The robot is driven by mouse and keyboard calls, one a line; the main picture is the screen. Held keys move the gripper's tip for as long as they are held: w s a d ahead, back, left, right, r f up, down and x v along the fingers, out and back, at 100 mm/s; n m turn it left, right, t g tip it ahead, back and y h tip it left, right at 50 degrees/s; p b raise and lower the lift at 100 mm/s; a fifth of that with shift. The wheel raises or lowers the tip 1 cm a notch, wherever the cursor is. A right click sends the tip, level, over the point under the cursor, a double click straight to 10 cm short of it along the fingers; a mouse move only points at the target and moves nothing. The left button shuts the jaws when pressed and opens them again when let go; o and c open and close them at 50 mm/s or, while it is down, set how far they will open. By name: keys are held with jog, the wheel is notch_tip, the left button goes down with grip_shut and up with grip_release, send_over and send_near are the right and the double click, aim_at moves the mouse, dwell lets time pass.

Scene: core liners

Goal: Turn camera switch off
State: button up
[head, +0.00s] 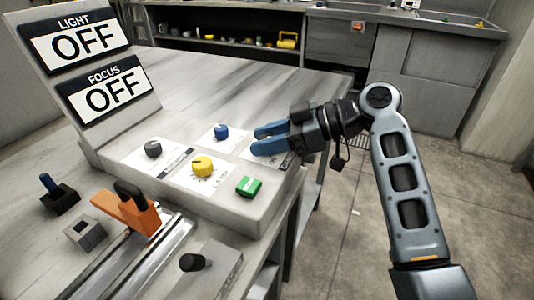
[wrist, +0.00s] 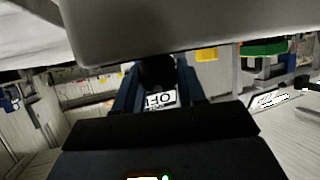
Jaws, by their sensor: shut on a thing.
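The grey control panel (head: 222,208) stands on the bench, with a sloped face. My gripper (head: 258,141) reaches in from the right over its upper right corner. In the wrist view, my gripper's blue fingers (wrist: 158,88) close around a dark switch knob (wrist: 157,70), with an OFF label (wrist: 160,100) beside it. In the head view the fingers hide this knob, and only part of its label (head: 278,158) shows. No word "camera" is readable, so I cannot confirm the switch by name. The upright signs read LIGHT OFF (head: 76,41) and FOCUS OFF (head: 106,89).
The panel also carries a blue knob (head: 221,132), a yellow knob (head: 203,166), a black knob (head: 153,148) and a green switch (head: 249,186). An orange block with a black handle (head: 128,209) stands on rails at left. Open floor (head: 352,215) lies right of the bench.

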jog(key=n+g+h+b, duration=0.1)
jog(key=n+g+b, duration=0.3)
jog(key=n+g, duration=0.1)
jog(key=shift+f+g+b, duration=0.15)
jog(key=shift+g+b, duration=0.15)
jog(key=shift+b, duration=0.1)
jog(key=shift+g, duration=0.3)
jog(key=shift+h, duration=0.3)
jog(key=o, duration=1)
jog(key=shift+c, duration=0.2)
jog(key=v, duration=0.7)
jog(key=shift+w+d, duration=0.15)
jog(key=shift+d, duration=0.15)
